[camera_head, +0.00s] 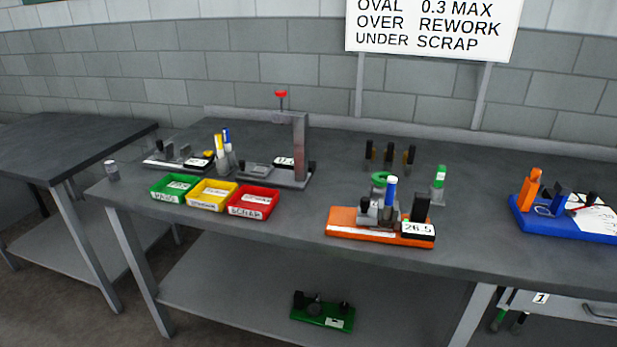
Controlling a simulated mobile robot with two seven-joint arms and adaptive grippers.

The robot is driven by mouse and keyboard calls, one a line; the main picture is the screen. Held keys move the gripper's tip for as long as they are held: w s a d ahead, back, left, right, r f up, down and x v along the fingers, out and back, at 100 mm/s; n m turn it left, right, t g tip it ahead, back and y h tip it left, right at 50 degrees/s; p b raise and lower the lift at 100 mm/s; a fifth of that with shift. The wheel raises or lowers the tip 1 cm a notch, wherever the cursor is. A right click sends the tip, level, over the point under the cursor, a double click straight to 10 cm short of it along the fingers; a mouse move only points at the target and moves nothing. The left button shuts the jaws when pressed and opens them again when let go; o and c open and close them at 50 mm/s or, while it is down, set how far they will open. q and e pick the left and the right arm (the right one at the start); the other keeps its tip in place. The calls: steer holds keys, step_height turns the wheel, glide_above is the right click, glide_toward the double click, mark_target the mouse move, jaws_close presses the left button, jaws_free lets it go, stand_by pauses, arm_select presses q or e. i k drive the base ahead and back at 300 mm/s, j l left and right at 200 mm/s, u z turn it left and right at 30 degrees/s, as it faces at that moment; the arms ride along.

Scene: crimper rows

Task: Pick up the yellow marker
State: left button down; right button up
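The yellow marker (219,144) stands upright at the back left of the workbench. It is white with a yellow top and stands beside a blue-capped marker (227,141). Both seem to sit in a small grey holder (227,163), whose shape is too small to make out. The holder is behind the yellow and red bins. Neither of my grippers shows in the head view.
Green (172,187), yellow (212,194) and red (252,201) bins line the front edge before the markers. A grey press (300,148) with a red knob stands right of them. An orange-based fixture (349,222) sits mid-bench. Bench surface between press and fixture is clear.

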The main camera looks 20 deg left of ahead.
mark_target(221, 154)
steer(key=i+j, duration=0.2)
steer(key=j, duration=0.15)
steer(key=i+j, duration=0.2)
steer(key=j, duration=0.2)
steer(key=i+j, duration=0.2)
steer(key=j, duration=0.15)
steer(key=i+j, duration=0.25)
steer(key=k+j+u, duration=0.05)
steer(key=j, duration=0.05)
